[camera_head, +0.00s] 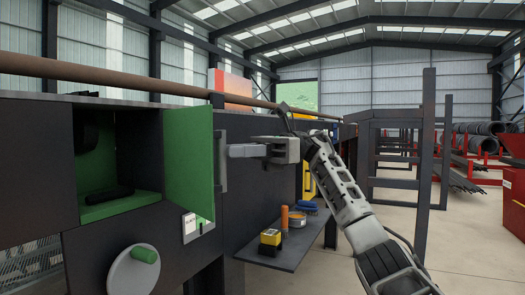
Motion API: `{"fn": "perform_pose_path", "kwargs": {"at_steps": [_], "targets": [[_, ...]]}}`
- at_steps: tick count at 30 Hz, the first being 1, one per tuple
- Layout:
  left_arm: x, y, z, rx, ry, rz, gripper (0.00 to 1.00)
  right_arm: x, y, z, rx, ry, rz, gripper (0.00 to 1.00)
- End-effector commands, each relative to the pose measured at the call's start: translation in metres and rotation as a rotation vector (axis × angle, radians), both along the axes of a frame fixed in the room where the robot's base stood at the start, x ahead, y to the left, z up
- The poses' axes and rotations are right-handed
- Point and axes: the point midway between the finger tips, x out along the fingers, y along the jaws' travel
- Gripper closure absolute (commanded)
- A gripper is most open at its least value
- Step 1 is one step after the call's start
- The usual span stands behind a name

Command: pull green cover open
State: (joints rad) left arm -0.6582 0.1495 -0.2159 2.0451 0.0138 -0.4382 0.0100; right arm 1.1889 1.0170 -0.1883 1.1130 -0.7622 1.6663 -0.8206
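The green cover (188,155) stands swung open on the front of the dark machine, its green inner face toward me. A dark handle (222,165) sticks out from its far side. Behind the opening is a green-lined compartment (118,205) with dark items inside. My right gripper (236,151) comes in from the right, and its fingertips are at the handle, seeming to meet it. The fingers overlap from this side, so I cannot tell whether they are closed on the handle. My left gripper is not in view.
A grey wheel with a green knob (145,255) is below the compartment. A dark shelf (290,255) below my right gripper carries a yellow-black box (270,242), an orange cylinder (284,217) and a round tin (297,220). A brown pipe (150,80) runs above. Open floor lies at right.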

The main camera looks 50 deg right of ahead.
Motion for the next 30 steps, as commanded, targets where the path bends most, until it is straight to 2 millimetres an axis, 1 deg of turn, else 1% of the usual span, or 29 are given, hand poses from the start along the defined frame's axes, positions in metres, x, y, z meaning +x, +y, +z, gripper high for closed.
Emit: {"fn": "perform_pose_path", "kwargs": {"at_steps": [1,6,9,12,18,23,30], "targets": [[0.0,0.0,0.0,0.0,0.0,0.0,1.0,-0.003,-0.013,0.002,0.004,-0.002,-0.005,0.78],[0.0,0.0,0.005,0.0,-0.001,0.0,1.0,-0.013,-0.049,0.003,0.005,-0.001,-0.004,0.78],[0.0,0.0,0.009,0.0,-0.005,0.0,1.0,-0.018,-0.066,0.003,0.005,0.0,-0.003,0.78],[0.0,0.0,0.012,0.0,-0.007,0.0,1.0,-0.021,-0.076,0.003,0.003,-0.002,-0.003,0.78],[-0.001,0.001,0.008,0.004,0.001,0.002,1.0,-0.023,-0.085,0.0,0.0,0.0,-0.001,0.78],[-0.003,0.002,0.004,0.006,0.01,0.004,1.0,-0.024,-0.086,0.0,0.0,-0.001,-0.001,0.78],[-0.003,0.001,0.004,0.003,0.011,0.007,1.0,-0.024,-0.085,0.0,0.0,0.0,-0.001,0.78]]}}
